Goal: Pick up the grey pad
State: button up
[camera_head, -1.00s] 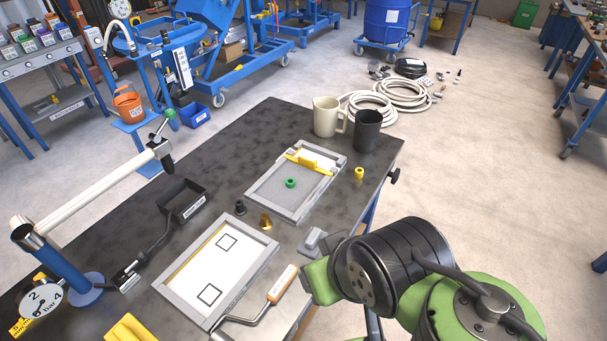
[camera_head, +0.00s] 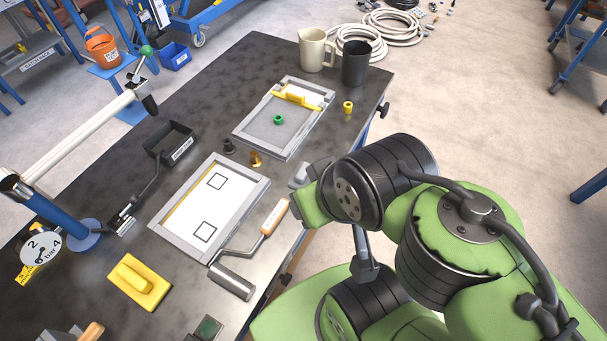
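The table (camera_head: 215,100) holds a grey-framed tray (camera_head: 243,137), a white framed board (camera_head: 225,205), a roller (camera_head: 232,281), a yellow float (camera_head: 140,282), a small black tray (camera_head: 160,142), a cream jug (camera_head: 312,50) and a dark jug (camera_head: 355,64). A lever press (camera_head: 75,130) stands left.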

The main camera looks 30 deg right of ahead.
aim_at(300, 180)
jog(key=l+u, duration=0.1)
jog(key=u, duration=0.3)
jog(key=i+l+u, duration=0.1)
jog(key=u, duration=0.25)
jog(key=l+u, duration=0.15)
jog(key=u, duration=0.25)
jog(key=l+u, duration=0.15)
jog(key=u, duration=0.2)
